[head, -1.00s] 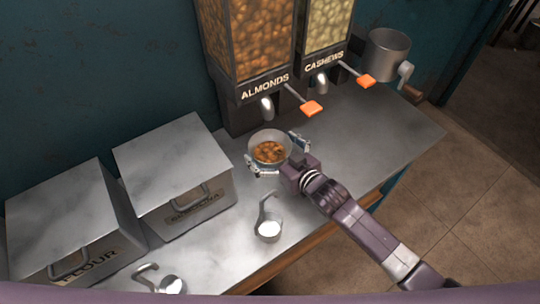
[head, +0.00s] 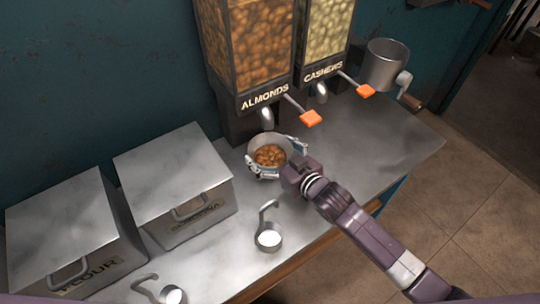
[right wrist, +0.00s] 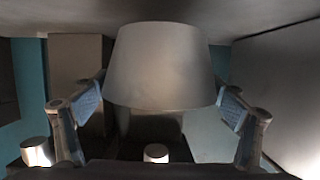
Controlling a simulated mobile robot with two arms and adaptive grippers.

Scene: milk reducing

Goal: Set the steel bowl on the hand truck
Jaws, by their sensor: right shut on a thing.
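The steel bowl (head: 270,149), with brown almonds in it, is upright at the counter under the almond dispenser's spout. My right gripper (head: 277,160) is shut on it, one finger on each side. In the right wrist view the bowl (right wrist: 160,65) fills the middle between the blue-padded fingers of the gripper (right wrist: 163,103). I cannot tell whether the bowl is lifted off the counter. The hand truck is not in view. My left gripper is not in view.
The almond dispenser (head: 245,55) and cashew dispenser (head: 324,40) stand behind the bowl. Two lidded bins (head: 175,170) (head: 65,220) and measuring cups of white contents (head: 268,238) (head: 172,296) are left and in front. The right counter (head: 400,140) is clear.

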